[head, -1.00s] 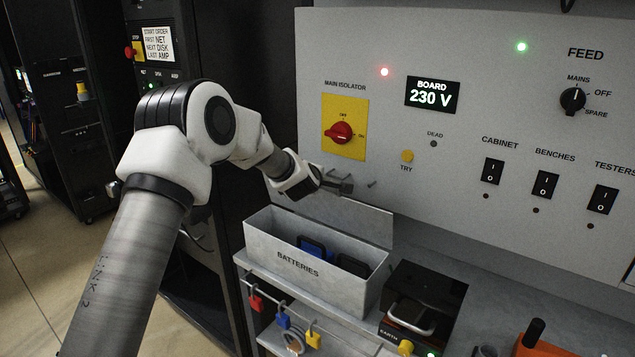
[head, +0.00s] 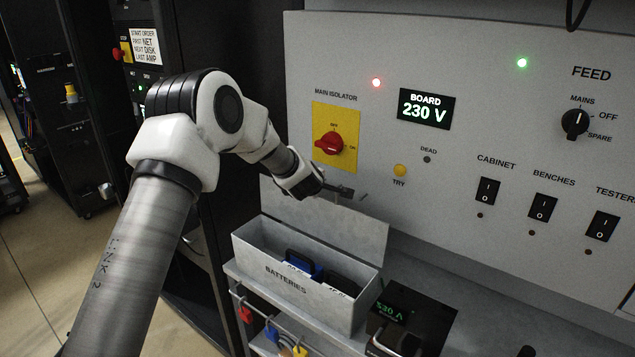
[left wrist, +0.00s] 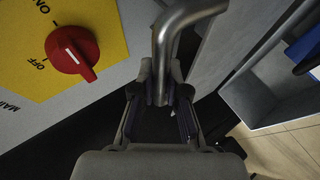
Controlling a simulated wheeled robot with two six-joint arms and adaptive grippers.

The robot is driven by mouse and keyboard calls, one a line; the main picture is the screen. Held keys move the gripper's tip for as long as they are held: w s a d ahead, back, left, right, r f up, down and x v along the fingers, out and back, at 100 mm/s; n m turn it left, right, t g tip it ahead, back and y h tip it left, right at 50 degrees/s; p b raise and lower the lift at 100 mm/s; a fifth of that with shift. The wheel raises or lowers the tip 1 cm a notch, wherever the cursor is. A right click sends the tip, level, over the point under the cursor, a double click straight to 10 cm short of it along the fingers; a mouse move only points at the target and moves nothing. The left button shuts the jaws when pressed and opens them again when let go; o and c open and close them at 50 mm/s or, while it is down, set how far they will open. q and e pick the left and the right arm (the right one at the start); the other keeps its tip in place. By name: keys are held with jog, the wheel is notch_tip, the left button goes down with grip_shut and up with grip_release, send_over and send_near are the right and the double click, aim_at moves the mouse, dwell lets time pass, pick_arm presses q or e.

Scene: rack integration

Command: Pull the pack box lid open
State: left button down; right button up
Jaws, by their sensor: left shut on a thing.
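The grey pack box marked BATTERIES (head: 285,279) stands open on a shelf below the panel. Its lid (head: 345,229) stands raised along the back of the box, close to the panel. My left gripper (head: 336,190) is at the lid's top edge. In the left wrist view my left gripper (left wrist: 161,100) is shut on a bent metal bar, the lid handle (left wrist: 164,45). A blue pack (head: 303,262) and a dark pack (head: 343,283) sit inside the box. My right gripper is not in view.
The panel carries a red isolator knob (head: 329,143) on a yellow plate just above my left gripper. A dark unit (head: 425,318) stands right of the box. Padlocks (head: 271,333) hang from a rail below the box front. A black rack stands behind my left arm.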

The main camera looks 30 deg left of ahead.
pick_arm(q)
jog(key=c, duration=1.3)
grip_release()
jog(key=shift+o, duration=0.6)
jog(key=shift+s+a, duration=0.1)
jog(key=shift+a, duration=0.05)
jog(key=v, duration=1.2)
